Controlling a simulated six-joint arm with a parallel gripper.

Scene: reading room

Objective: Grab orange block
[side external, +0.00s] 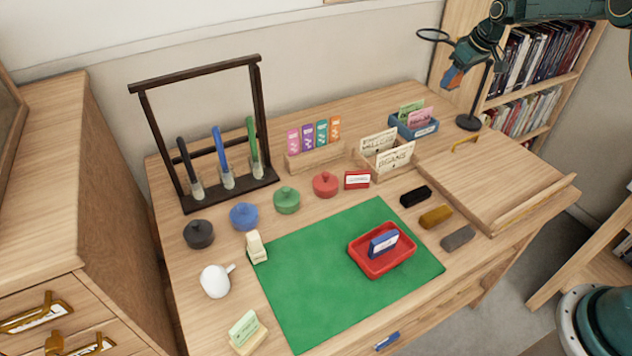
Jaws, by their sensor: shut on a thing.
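On the desk, an ochre, orange-brown block (436,216) lies between a black block (416,196) and a grey block (458,238), well below and apart from my gripper.
A red tray (381,268) holding a blue block sits on the green mat (300,290). A sloped wooden board (490,180) lies right of the blocks. Several lidded pots line the mat's back.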

